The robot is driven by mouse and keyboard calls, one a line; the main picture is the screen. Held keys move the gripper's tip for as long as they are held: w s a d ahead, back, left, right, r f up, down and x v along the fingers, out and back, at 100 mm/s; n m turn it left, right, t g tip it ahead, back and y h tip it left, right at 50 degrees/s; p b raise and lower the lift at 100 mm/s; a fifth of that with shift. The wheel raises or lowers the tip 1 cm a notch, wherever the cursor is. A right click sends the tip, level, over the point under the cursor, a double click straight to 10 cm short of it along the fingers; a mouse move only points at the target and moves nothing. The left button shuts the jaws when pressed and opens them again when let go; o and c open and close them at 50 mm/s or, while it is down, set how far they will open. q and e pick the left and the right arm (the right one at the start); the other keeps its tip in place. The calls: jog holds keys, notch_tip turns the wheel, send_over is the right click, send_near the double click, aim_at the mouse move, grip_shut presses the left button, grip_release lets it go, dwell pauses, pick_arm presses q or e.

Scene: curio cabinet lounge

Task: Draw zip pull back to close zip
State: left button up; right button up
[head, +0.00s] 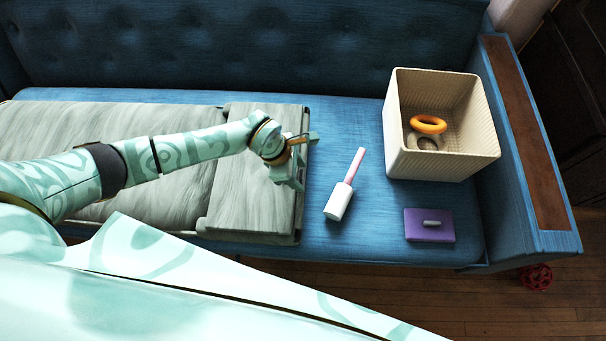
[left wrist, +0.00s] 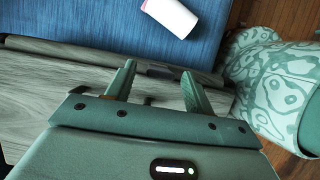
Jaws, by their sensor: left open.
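A grey wood-patterned case (head: 255,195) lies on the blue sofa, with a raised section at its right end. It also shows in the left wrist view (left wrist: 60,90). My left gripper (head: 303,158) is at the right end of this case. In the left wrist view its two green fingers (left wrist: 158,72) stand apart over the case edge. A small dark piece (left wrist: 160,73) lies on that edge between the fingertips; I cannot tell whether it is the zip pull. Small dark bits near the finger bases are partly hidden. My right gripper is not in view.
A white roller-like tool (head: 338,202) lies right of the case and shows in the left wrist view (left wrist: 172,16). A purple block with a handle (head: 416,231) lies nearby. A cream bin (head: 430,164) holds an orange ring (head: 428,119). The sofa arm (head: 535,165) bounds the right.

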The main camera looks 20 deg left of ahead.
pick_arm(q)
jog(key=shift+b+x, duration=0.3)
jog(key=shift+x, duration=0.8)
jog(key=shift+c, duration=0.3)
